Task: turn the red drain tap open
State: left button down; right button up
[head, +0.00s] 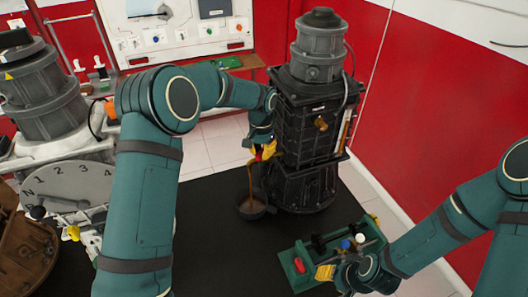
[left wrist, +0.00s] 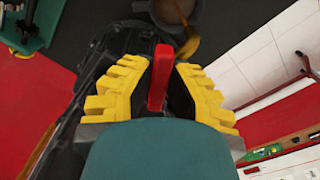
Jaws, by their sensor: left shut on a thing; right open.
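The red drain tap (head: 268,149) is low on the side of the dark upright engine unit (head: 308,120). My left gripper (head: 261,153) is at the tap. In the left wrist view the red tap lever (left wrist: 159,78) stands between the yellow-padded fingers of the left gripper (left wrist: 158,92), which are shut on it. A brown stream (head: 251,178) runs down from the tap into a dark round pan (head: 244,212) on the black mat. The pan (left wrist: 146,6) holds brown liquid. The tap body is mostly hidden by the gripper. My right gripper (head: 347,255) is open over the green tray.
The green tray (head: 291,266) holds small parts, with red, white and blue ends showing. A grey unit with a numbered dial (head: 68,185) stands at the left. The black mat (head: 215,262) is clear in the front middle. A red wall (head: 430,120) is at the right.

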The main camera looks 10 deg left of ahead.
pick_arm(q)
jog(key=m, duration=0.2)
jog(key=a+m, duration=0.1)
jog(key=m, duration=0.1)
jog(key=shift+w+f, duration=0.1)
jog(key=shift+w, duration=0.15)
jog(key=shift+w+a+m+p, duration=0.1)
jog(key=shift+m+p, duration=0.15)
jog(key=shift+m, duration=0.45)
jog(key=shift+w+a+m+p, duration=0.1)
jog(key=shift+m+p, duration=0.1)
jog(key=shift+m, duration=0.5)
jog(key=c, duration=0.9)
grip_release()
jog(key=shift+w, duration=0.1)
jog(key=shift+c, duration=0.2)
notch_tip(320, 180, up, 12)
